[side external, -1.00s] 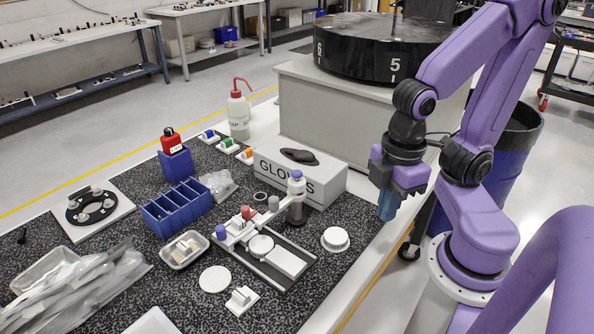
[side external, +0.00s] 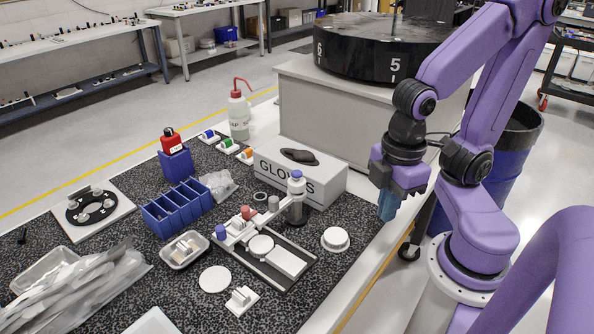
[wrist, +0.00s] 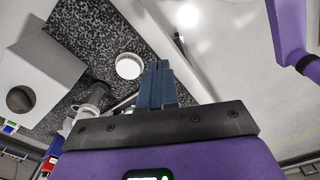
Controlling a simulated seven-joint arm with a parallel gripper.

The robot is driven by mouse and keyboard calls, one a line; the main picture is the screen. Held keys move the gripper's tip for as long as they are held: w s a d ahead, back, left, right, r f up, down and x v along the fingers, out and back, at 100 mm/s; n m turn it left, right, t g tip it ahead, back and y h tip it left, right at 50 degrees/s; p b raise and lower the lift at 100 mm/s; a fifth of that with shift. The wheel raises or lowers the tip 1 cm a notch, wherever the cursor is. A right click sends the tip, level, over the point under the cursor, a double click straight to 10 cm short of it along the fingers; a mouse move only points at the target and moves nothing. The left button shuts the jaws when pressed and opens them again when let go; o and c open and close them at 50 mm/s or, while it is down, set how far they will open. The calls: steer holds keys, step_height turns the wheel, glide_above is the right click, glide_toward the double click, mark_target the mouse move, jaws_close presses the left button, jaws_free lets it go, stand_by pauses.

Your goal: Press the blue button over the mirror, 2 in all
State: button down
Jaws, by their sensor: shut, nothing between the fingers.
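The fixture (side external: 289,261) stands on the speckled mat, with a white crossbar above a round pale disc (side external: 261,246) that looks like the mirror. A blue button (side external: 221,231) is at the bar's left end. A red button (side external: 248,212) and a grey one (side external: 273,203) follow to its right. My gripper (side external: 388,208) is at the right, raised near the bench's right edge, well apart from the fixture. It is shut and empty, its blue fingers together in the wrist view (wrist: 155,82). The fixture is mostly hidden behind my gripper body in the wrist view.
A blue-capped bottle (side external: 297,205) stands close behind the fixture, with the glove box (side external: 318,185) behind it. A white round dish (side external: 335,240) lies between my gripper and the fixture. A blue divided bin (side external: 178,208) and plastic bags (side external: 85,285) are to the left.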

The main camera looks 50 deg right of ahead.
stand_by(0.7)
steer(key=w+a+r+m+t+y, duration=0.25)
steer(key=w+a+r+y, duration=0.2)
steer(key=a, duration=0.45)
steer(key=w+a+r+m+t+y, duration=0.1)
steer(key=w+a+r+m+y, duration=0.25)
steer(key=a+r+y, duration=0.35)
steer(key=w+d+r+m+t+h, duration=0.2)
steer(key=w+r+m+t+h, duration=0.15)
steer(key=w+m, duration=0.35)
steer(key=w+d+r+m+t+h, duration=0.2)
steer(key=w+m+t+h, duration=0.2)
steer(key=w+m+t, duration=0.15)
steer(key=s+d+f+m+g+h, duration=0.2)
steer(key=d+f+m+g+h, duration=0.2)
steer(key=d+m+h, duration=0.4)
steer(key=d, duration=0.2)
steer(key=shift+d+f, duration=0.3)
steer(key=shift+f, duration=0.05)
steer(key=shift+f, duration=0.15)
